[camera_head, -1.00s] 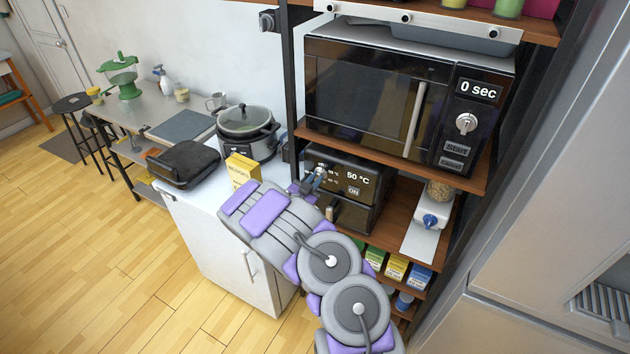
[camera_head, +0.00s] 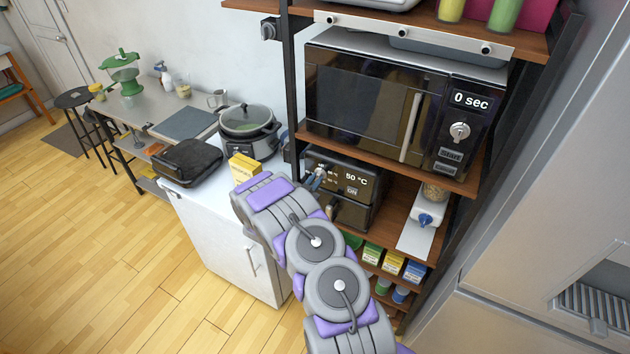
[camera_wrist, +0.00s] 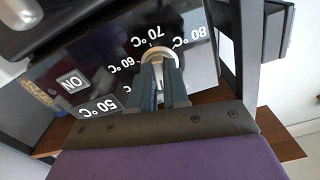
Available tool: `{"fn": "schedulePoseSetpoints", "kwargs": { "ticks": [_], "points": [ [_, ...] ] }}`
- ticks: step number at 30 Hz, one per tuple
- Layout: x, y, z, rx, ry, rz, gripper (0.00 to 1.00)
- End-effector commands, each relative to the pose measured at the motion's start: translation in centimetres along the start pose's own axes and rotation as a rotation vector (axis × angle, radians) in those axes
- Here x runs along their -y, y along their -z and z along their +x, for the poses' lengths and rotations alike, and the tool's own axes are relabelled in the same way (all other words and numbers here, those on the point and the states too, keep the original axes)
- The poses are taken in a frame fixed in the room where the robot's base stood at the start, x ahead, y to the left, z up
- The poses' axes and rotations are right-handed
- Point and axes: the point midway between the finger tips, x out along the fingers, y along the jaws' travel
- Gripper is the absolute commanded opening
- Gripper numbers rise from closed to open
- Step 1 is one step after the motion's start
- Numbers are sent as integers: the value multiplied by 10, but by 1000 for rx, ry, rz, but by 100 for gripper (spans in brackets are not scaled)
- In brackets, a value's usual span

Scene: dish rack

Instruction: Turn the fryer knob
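The fryer (camera_head: 352,215) is a black box on the shelf under the microwave. Its front panel shows 50 °C and an ON label. In the wrist view the fryer knob (camera_wrist: 160,58) is a round light-rimmed dial, with marks from 60 to 80 °C around it. My gripper (camera_wrist: 162,72) is at the knob, its two dark fingers close together on either side of the knob's middle. The fingers hide most of the knob.
The microwave (camera_head: 375,100) sits directly above. A yellow box (camera_head: 245,168) and a slow cooker (camera_head: 248,125) stand on the counter to the left. Small boxes (camera_head: 393,262) fill the shelf below. A white dispenser (camera_head: 428,212) is at the right.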

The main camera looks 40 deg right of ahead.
Motion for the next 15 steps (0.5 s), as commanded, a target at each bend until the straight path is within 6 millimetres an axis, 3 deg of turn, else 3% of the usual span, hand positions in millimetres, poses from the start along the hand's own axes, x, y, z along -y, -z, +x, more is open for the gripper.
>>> {"fn": "schedulePoseSetpoints", "kwargs": {
  "ticks": [8, 15],
  "points": [
    [-2, 1, -1, -1, 0, 1, 41],
    [-2, 2, -1, -2, -2, 2, 41]
  ]
}}
